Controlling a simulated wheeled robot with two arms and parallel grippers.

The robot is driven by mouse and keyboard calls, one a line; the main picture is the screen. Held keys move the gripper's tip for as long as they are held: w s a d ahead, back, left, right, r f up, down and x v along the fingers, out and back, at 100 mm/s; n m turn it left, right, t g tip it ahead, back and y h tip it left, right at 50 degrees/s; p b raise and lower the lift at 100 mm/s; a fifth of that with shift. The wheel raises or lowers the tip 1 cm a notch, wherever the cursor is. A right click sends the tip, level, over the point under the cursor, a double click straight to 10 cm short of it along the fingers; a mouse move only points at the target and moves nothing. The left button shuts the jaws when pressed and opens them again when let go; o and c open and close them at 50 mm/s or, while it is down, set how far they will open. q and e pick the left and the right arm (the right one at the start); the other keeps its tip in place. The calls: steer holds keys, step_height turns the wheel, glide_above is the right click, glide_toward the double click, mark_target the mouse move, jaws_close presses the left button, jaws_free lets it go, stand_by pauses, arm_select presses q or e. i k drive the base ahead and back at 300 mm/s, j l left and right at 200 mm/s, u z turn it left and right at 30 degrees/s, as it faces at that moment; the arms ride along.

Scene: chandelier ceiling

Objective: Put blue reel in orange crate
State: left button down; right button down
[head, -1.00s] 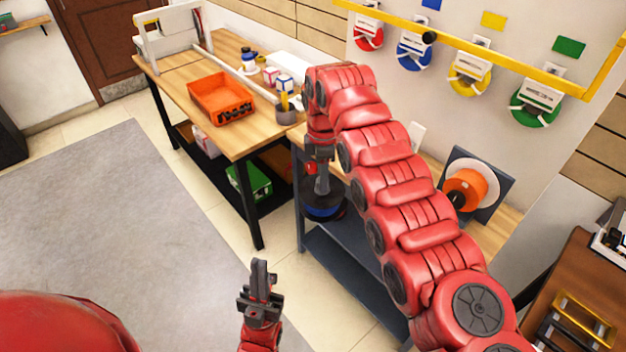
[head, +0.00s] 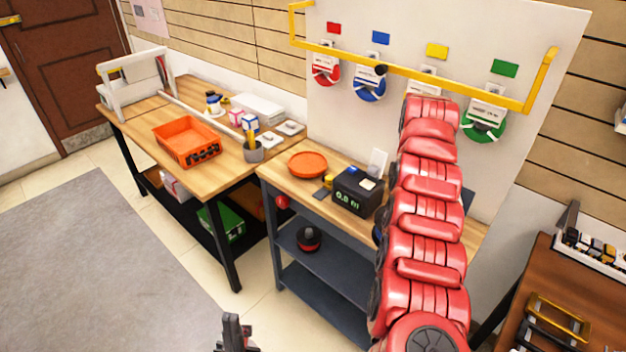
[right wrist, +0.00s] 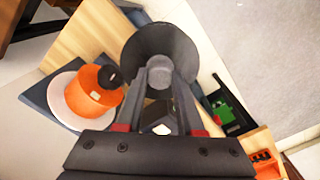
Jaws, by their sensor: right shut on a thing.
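The orange crate (head: 168,146) stands on the left wooden bench in the head view, and an orange corner with dark slots shows low right in the right wrist view (right wrist: 264,160). My right gripper (right wrist: 167,92) is shut on the blue reel; its dark round flange (right wrist: 138,52) fills the middle of that view, with the fingers at its grey hub. In the head view my red right arm hides this gripper, with only a sliver of blue beside the arm. My left gripper (head: 232,334) is cut off at the bottom edge; its jaw opening cannot be told.
A second bench holds an orange dish (head: 307,164) and a black display box (head: 357,190). A black-and-red reel (head: 308,238) sits on its shelf. Coloured reels hang under a yellow rail (head: 455,88). A pencil cup (head: 254,152) and small boxes stand right of the crate.

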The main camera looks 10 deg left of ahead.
mark_target(189, 147)
steer(key=i+j+u, duration=0.1)
steer(key=u, duration=0.25)
steer(key=i+u, duration=0.35)
steer(key=i+j+u, duration=0.1)
steer(key=u, duration=0.25)
steer(key=i+l+u, duration=0.1)
steer(key=i, duration=0.4)
steer(key=i+l+u, duration=0.1)
steer(key=i, duration=0.45)
steer(key=i+l+u, duration=0.1)
steer(key=i+l, duration=0.15)
steer(key=i, duration=0.25)
steer(key=i+l+u, duration=0.1)
steer(key=i+l, duration=0.15)
steer(key=i, duration=0.25)
